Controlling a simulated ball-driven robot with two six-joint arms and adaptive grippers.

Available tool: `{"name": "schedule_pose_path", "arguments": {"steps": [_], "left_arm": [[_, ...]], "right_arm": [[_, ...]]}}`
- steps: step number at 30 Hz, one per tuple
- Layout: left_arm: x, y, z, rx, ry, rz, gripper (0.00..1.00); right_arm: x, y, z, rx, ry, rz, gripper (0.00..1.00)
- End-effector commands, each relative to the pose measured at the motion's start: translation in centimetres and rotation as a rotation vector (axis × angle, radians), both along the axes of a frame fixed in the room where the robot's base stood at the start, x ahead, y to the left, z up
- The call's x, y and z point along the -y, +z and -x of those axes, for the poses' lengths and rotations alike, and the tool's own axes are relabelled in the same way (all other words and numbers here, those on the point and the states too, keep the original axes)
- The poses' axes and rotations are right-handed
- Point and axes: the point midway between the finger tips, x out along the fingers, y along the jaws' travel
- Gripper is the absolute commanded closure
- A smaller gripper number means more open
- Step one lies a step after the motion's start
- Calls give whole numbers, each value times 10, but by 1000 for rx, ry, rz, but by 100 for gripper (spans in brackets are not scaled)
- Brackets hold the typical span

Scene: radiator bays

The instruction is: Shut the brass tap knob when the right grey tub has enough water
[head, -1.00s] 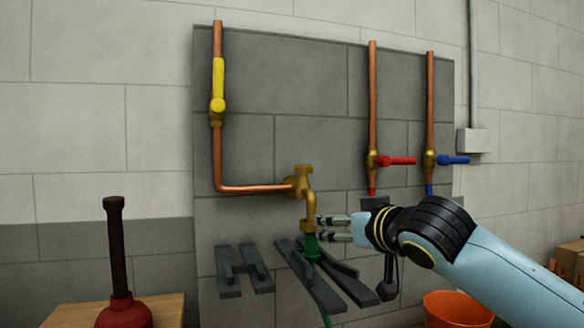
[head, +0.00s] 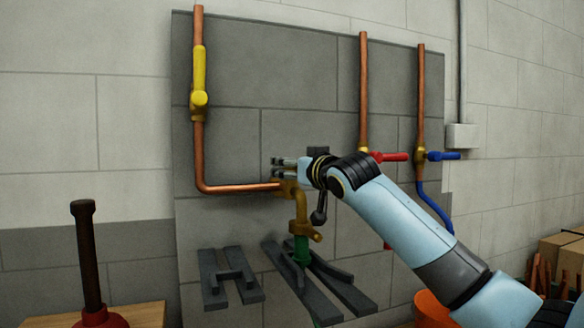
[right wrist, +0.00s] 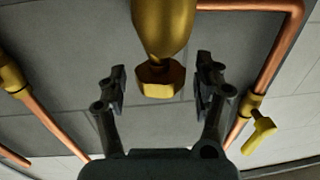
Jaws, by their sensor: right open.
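The brass tap (head: 299,208) stands at the end of the lower copper pipe, with a green hose fitting (head: 301,250) below its spout. In the head view my right gripper (head: 278,163) is at the top of the tap and covers its knob. In the right wrist view the brass knob (right wrist: 160,80) sits between the two open fingers of the right gripper (right wrist: 162,76), with a gap on each side. No grey tub shows, so the water in it cannot be seen. My left gripper is out of view.
A yellow-handled valve (head: 199,75) is on the left pipe. Red (head: 390,157) and blue (head: 443,156) valve handles are right of the gripper. Grey wall brackets (head: 230,280) sit below the tap. A plunger (head: 88,255) stands at the lower left, an orange bucket (head: 428,308) at the lower right.

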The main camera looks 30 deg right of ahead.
Motion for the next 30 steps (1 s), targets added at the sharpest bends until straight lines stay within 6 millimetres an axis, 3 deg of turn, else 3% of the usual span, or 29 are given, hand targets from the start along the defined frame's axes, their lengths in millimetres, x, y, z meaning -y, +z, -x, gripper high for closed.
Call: {"name": "schedule_pose_path", "arguments": {"steps": [11, 24, 30], "left_arm": [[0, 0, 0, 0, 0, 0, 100], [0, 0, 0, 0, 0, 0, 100], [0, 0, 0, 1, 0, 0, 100]], "right_arm": [[1, 0, -9, 0, 1, 0, 31], [1, 0, -9, 0, 1, 0, 86], [0, 0, -9, 0, -8, -1, 89]]}}
